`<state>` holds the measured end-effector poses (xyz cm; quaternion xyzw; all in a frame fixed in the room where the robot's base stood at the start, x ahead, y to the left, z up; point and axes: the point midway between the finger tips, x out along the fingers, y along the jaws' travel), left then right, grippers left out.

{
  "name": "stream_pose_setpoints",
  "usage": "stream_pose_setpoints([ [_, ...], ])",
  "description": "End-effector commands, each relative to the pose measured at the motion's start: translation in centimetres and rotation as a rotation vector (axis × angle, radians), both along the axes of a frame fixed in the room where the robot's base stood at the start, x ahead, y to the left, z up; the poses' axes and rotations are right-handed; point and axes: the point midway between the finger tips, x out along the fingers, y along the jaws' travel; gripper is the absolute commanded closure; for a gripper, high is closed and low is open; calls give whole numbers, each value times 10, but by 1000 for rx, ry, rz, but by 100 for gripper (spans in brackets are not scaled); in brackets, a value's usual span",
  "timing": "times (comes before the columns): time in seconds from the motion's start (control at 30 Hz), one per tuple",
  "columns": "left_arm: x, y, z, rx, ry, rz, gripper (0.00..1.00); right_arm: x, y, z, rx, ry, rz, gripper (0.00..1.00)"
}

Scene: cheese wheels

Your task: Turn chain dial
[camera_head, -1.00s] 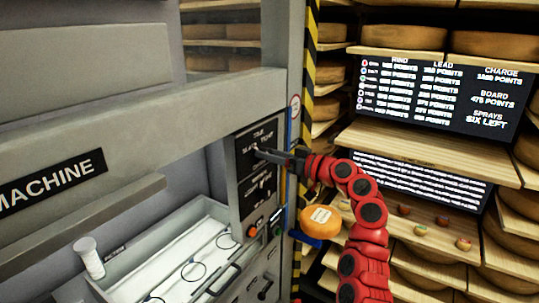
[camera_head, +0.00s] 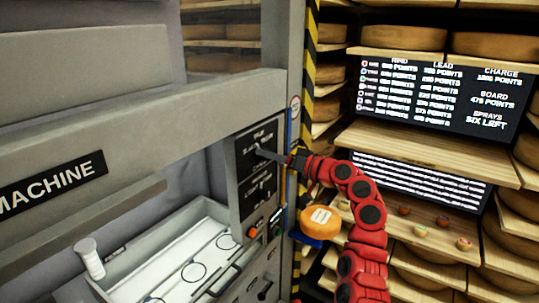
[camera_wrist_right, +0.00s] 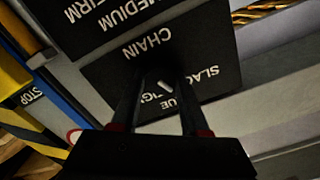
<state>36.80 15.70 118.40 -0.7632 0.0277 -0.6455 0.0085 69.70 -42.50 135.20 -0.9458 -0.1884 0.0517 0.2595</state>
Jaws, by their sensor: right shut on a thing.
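The chain dial shows in the right wrist view as a small light knob (camera_wrist_right: 163,87) on a black panel (camera_wrist_right: 205,62) with white lettering that includes CHAIN. In the head view the dial's panel (camera_head: 249,147) is the upper black plate on the grey machine, and the dial itself is mostly hidden by my gripper. My right gripper (camera_head: 262,153) reaches it from the right, its two fingers (camera_wrist_right: 160,82) shut around the knob. The left gripper is not in view.
A lower black panel (camera_head: 258,187) sits below the dial's panel, with red and green buttons (camera_head: 252,232) under it. An open white tray (camera_head: 212,215) is at the lower left. Shelves with cheese wheels (camera_head: 403,38) and screens fill the right side.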

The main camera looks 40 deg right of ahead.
Motion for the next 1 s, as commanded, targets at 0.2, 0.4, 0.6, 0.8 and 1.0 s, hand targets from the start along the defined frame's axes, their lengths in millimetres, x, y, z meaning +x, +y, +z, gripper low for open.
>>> stream_pose_setpoints([
  [0.2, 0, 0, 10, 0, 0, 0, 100, 0, 0, 1, 166, 70, 0, 100],
  [0.4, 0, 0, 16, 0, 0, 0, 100, 0, 0, 1, 288, 120, 1, 100],
  [0.6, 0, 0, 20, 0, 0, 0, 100, 0, -1, 1, 368, 153, 0, 100],
  [0.8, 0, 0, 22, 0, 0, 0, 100, 0, -1, 0, 406, 167, -1, 100],
  [1.0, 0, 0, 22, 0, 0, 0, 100, 0, -1, 0, 414, 171, -1, 100],
])
